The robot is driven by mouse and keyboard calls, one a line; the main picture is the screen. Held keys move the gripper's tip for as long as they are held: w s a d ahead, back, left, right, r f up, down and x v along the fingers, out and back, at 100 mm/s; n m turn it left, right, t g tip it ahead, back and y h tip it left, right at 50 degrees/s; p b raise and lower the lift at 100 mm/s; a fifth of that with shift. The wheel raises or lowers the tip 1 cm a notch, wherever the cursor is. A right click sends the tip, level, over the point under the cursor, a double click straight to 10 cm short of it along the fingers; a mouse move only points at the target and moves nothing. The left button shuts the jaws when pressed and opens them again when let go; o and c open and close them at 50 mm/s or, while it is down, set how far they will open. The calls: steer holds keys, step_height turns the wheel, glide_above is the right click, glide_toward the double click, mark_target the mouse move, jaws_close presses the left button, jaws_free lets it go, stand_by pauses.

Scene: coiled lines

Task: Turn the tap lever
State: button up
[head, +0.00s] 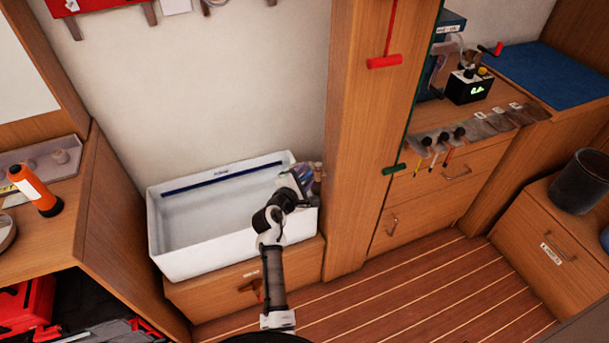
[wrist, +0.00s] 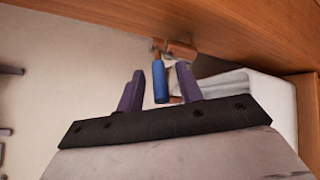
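The tap lever has a blue grip (wrist: 160,84) and hangs from a brass-coloured tap body (wrist: 178,48) on the wooden panel in the wrist view. My gripper (wrist: 159,70) is open, with its two purple fingers on either side of the blue grip. A gap shows between the grip and each finger, so I see no contact; how deep the grip sits between them is hard to tell. In the head view my gripper (head: 303,174) is at the right end of the white basin, beside the wooden post, and the lever is mostly hidden there.
The white basin (head: 190,237) stands below my arm on a wooden cabinet. The wooden post (head: 350,150) rises close to the right of my gripper. A red T-handle (head: 384,62) hangs on it. Floor is clear at front right.

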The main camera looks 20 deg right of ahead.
steer(key=shift+c, duration=0.2)
jaws_close()
steer(key=shift+f, duration=0.1)
steer(key=shift+w+a+f+b, duration=0.1)
steer(key=shift+w+f+b, duration=0.1)
steer(key=shift+b, duration=0.35)
steer(key=shift+w+a+r+m+g+h+b, duration=0.1)
steer(key=shift+w+m+g+h+b, duration=0.25)
steer(key=shift+m+g+h+b, duration=0.4)
steer(key=shift+w+a+r+m+g+h+b, duration=0.1)
steer(key=shift+w+m+g+h+b, duration=0.3)
steer(key=shift+m+g+b, duration=0.6)
steer(key=shift+w+r+m+g+h+b, duration=0.1)
steer(key=shift+w+m+g+h+b, duration=0.2)
steer(key=shift+m+g+h+b, duration=0.6)
steer(key=shift+y+p, duration=0.25)
steer(key=shift+p, duration=0.05)
